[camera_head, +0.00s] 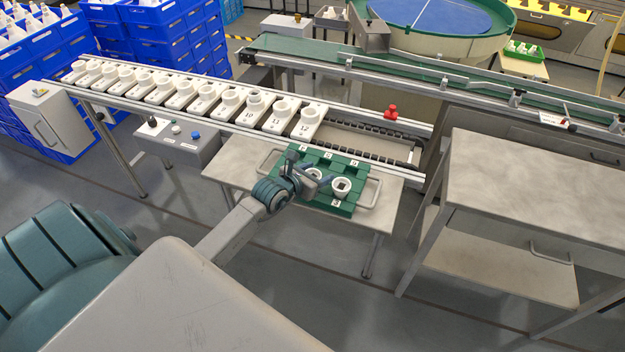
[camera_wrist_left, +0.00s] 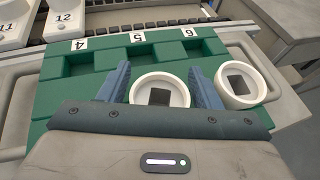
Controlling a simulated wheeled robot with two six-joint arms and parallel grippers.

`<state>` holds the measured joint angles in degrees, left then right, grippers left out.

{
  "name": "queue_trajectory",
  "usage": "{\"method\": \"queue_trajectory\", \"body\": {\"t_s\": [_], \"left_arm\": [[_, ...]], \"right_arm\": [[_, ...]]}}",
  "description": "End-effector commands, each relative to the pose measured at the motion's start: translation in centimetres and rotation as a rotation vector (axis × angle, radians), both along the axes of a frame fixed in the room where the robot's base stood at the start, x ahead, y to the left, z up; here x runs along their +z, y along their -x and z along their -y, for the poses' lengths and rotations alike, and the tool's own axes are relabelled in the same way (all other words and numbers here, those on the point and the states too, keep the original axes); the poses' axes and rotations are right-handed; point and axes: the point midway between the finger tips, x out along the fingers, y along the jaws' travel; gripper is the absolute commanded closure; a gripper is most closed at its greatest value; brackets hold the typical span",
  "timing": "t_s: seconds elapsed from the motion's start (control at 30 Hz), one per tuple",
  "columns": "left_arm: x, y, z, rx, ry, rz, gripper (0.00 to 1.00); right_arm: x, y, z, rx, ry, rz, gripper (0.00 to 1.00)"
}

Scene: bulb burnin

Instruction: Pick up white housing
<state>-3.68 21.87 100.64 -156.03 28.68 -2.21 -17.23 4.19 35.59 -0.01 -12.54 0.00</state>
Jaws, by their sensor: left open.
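A white round housing (camera_wrist_left: 160,91) with a dark square opening sits in the green tray (camera_wrist_left: 60,92), between the open blue-grey fingers of my left gripper (camera_wrist_left: 161,88). In the head view my left gripper (camera_head: 309,176) is over the tray's near side and partly covers that housing (camera_head: 314,174). A second white housing (camera_wrist_left: 240,85) is just right of the right finger, and it also shows in the head view (camera_head: 341,187) by the label 3. My right gripper is not in view.
The tray's far pockets, labelled 4, 5 and 6, look empty. Behind it a conveyor rail (camera_head: 420,180) carries a row of numbered white holders, with 12 (camera_head: 305,127) nearest. A bare metal table (camera_head: 545,185) is at right.

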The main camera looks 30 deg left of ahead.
Motion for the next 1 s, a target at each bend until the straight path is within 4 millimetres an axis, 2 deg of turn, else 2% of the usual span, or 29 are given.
{"method": "queue_trajectory", "body": {"t_s": [0.1, 0.27, 0.67, 0.77, 0.9, 1.0], "left_arm": [[0.0, 0.0, 0.0, 0.0, 0.0, 0.0, 0.44], [0.0, 0.1, 0.0, 0.0, 0.0, -0.001, 0.75], [0.4, 0.0, 0.0, 0.0, 0.0, -0.001, 0.75], [1.3, 0.0, 0.0, -0.002, -0.001, 0.002, 0.75], [3.5, 0.0, 0.0, -0.002, -0.003, 0.005, 0.75], [3.4, 2.1, -0.3, -0.002, -0.004, -0.004, 0.75]], "right_arm": [[0.0, 0.0, 0.1, 0.0, 0.001, -0.001, 0.64], [0.0, 0.0, 0.3, 0.001, 0.003, -0.002, 0.64], [-0.1, 0.0, 1.0, 0.003, 0.01, -0.003, 0.64], [-0.4, 0.0, 1.0, 0.003, 0.01, -0.003, 0.64], [-1.1, 0.0, 0.9, 0.003, 0.01, -0.003, 0.64], [-1.4, 0.0, 0.9, 0.003, 0.009, -0.004, 0.64]]}}
